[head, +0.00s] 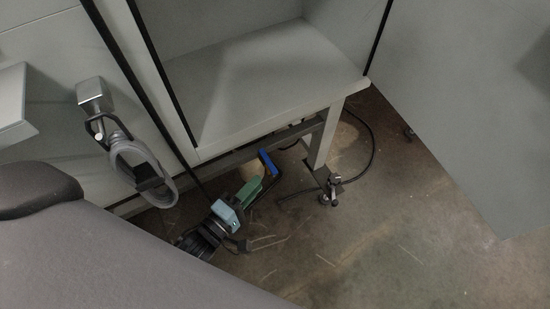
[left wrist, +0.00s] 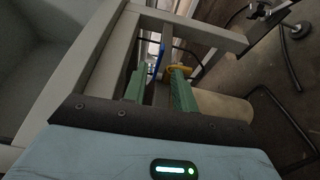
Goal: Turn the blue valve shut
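The blue valve (head: 268,162) shows in the head view as a slim blue handle under the front edge of the cabinet. In the left wrist view the blue handle (left wrist: 159,62) stands upright in the gap between my green fingers, towards their far ends. My left gripper (head: 260,183) reaches in low beneath the cabinet, just short of or beside the handle. Its fingers (left wrist: 158,80) are apart, and I see no clear contact with the handle. The valve body is mostly hidden. My right gripper is in neither view.
A grey frame rail (left wrist: 105,70) runs close to the left finger. A yellow part (left wrist: 180,70) and a beige cylinder (left wrist: 222,106) sit close to the right finger. A cabinet leg (head: 322,145), black foot (head: 331,190) and cable stand to the right. A hose (head: 145,165) hangs at left.

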